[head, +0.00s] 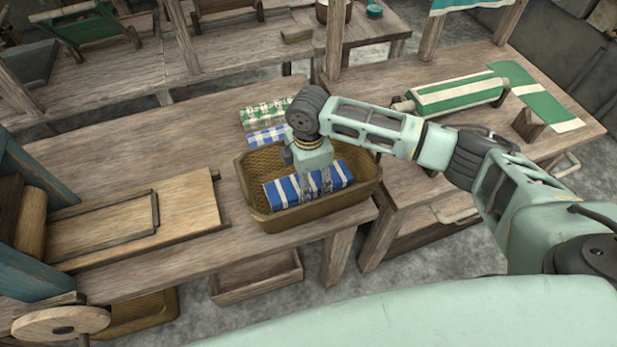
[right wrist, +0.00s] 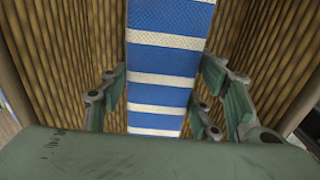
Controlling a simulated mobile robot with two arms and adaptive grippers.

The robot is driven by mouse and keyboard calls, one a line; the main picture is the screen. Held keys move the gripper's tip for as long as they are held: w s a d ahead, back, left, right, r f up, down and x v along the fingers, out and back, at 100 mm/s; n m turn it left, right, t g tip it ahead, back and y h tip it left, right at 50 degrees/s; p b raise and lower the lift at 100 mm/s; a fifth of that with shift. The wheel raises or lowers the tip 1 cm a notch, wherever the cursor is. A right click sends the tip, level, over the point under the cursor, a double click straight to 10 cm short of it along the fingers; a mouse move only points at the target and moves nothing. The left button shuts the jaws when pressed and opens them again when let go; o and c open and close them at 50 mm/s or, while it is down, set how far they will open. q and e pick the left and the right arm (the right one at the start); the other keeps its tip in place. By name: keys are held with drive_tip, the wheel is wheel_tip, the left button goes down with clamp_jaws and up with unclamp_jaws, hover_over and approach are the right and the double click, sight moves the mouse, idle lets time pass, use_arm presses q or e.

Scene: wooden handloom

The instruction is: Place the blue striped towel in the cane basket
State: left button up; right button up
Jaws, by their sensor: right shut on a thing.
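The blue striped towel (head: 290,190), folded and blue with white bands, is within the walls of the brown cane basket (head: 262,216) on the wooden table. My right gripper (head: 316,190) reaches down into the basket and is shut on the towel. In the right wrist view, the towel (right wrist: 165,65) runs between the fingers of the gripper (right wrist: 165,105), with the ribbed basket wall (right wrist: 65,60) around it. Whether the towel touches the basket floor is hidden. My left gripper is not in view.
A green checked towel (head: 262,114) and a lighter blue checked towel (head: 266,136) lie just behind the basket. A wooden board (head: 180,222) lies to the left. A green striped roll (head: 455,96) is on the right-hand bench. The table between board and basket is mostly clear.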

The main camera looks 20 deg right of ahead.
drive_tip(key=o, duration=1.2)
drive_tip(key=shift+f, duration=0.1)
wheel_tip(320, 180, up, 12)
drive_tip(key=b, duration=0.1)
